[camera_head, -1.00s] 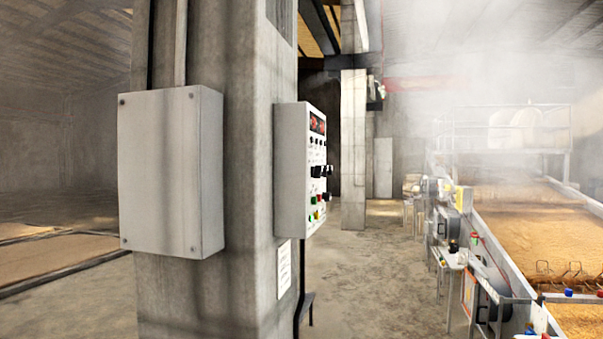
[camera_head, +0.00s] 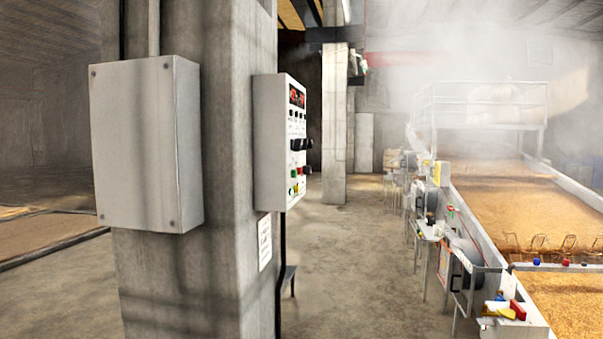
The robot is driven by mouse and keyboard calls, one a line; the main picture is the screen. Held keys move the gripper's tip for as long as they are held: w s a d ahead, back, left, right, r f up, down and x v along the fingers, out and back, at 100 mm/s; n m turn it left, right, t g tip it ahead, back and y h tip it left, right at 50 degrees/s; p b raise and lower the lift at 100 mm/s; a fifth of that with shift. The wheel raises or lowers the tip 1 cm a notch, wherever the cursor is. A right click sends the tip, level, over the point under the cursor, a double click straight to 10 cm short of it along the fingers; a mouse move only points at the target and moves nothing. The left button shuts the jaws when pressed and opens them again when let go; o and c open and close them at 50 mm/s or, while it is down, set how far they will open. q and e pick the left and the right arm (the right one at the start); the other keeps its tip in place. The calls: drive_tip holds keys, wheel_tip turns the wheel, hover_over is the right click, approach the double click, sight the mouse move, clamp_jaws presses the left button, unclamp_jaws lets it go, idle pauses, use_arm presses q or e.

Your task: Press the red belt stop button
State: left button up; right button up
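A grey control panel (camera_head: 280,140) hangs on the side of a concrete pillar, seen at a slant. Its face has red displays at the top, rows of small controls, black knobs, and green, red and yellow controls low down. A small red control (camera_head: 306,171) sticks out at the lower right of the face. Labels are too small to read, so I cannot tell whether it is the belt stop button. Neither of my grippers is in view.
The concrete pillar (camera_head: 235,180) with a blank grey box (camera_head: 146,145) fills the left. Bare floor (camera_head: 340,270) is open between the pillar and the long grain bed (camera_head: 520,200) at right. Side stands and a ledge with red and yellow items (camera_head: 507,312) line the bed. Steam blurs the back.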

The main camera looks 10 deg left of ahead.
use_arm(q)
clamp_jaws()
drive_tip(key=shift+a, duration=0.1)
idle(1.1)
